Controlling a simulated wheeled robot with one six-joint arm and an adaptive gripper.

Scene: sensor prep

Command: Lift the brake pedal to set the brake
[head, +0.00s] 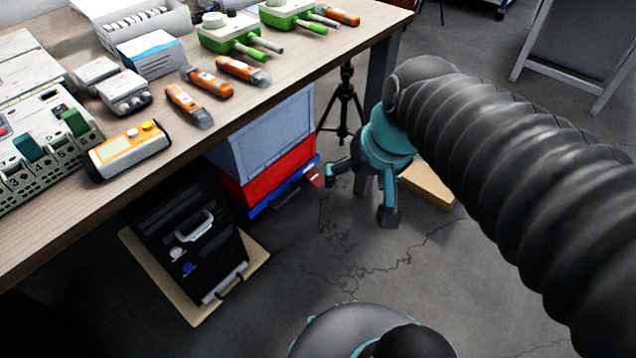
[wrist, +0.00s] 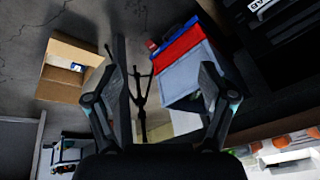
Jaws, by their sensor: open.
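The brake pedal (head: 315,176) is a small red tab at the near right end of a blue wheeled base (head: 285,192) under the table. In the wrist view a small red piece (wrist: 152,45) shows at the end of the blue base, and looks like the pedal. My gripper (head: 358,196) is open, pointing down, with its fingers spread wide and nothing between them. Its left finger appears right beside the pedal in the head view; I cannot tell if they touch. The open gripper (wrist: 162,70) also shows in the wrist view, with the red piece beyond the fingers.
A red crate (head: 262,180) and a grey-blue crate (head: 270,135) are stacked on the base. A black case (head: 195,245) stands to its left. A tripod (head: 345,110) and a cardboard box (head: 428,187) are behind my gripper. The table edge (head: 225,128) overhangs the crates.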

